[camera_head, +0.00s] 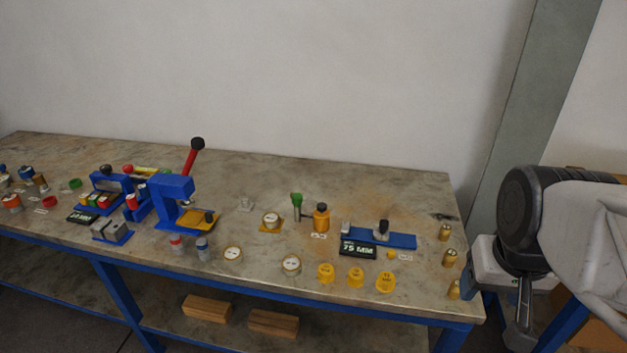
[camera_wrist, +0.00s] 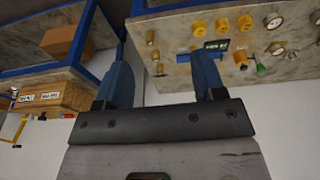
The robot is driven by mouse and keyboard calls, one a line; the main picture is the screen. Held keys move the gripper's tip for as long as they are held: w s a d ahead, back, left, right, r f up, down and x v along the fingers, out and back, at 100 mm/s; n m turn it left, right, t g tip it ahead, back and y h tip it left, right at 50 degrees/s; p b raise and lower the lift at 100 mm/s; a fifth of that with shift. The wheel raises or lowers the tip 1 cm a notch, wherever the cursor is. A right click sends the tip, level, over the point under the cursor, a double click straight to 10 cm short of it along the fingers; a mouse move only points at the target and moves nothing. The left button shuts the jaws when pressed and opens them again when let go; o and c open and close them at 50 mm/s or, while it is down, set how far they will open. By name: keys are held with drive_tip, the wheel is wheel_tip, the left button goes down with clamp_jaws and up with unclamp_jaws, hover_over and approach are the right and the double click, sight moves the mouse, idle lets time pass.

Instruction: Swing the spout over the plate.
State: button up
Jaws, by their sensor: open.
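I cannot single out a spout with certainty. A blue C-shaped stand (camera_head: 172,189) with a red lever and black knob stands left of the bench's middle. A yellow plate (camera_head: 203,222) lies at its foot on the right, with a small dark piece on it. A smaller yellow plate (camera_head: 263,229) under a white round dial lies to the right. An orange bottle (camera_head: 321,218) stands upright beside a green-topped piece (camera_head: 297,200). My gripper (camera_wrist: 163,55) is open and empty, its blue fingers wide apart near the bench's right end, far from the blue stand.
A blue rail marked 75 MM (camera_head: 400,241), yellow caps (camera_head: 356,275) and brass pieces (camera_head: 450,258) occupy the right part of the bench. Blue fixtures and small parts crowd the left. Wooden blocks (camera_head: 273,323) lie on the lower shelf. The back right of the bench is mostly bare.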

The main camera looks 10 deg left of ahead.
drive_tip(key=w+a+r+n, duration=0.1)
drive_tip(key=w+a, duration=0.2)
drive_tip(key=w, duration=0.4)
drive_tip(key=w+a+r+n, duration=0.1)
drive_tip(key=w+a, duration=0.2)
drive_tip(key=w, duration=0.4)
drive_tip(key=n+g, duration=0.3)
drive_tip(key=n, duration=0.4)
hover_over(297, 195)
wheel_tip(297, 195, down, 18)
drive_tip(key=shift+f, duration=0.15)
drive_tip(key=shift+a+f, duration=0.1)
drive_tip(key=shift+f, duration=3.9)
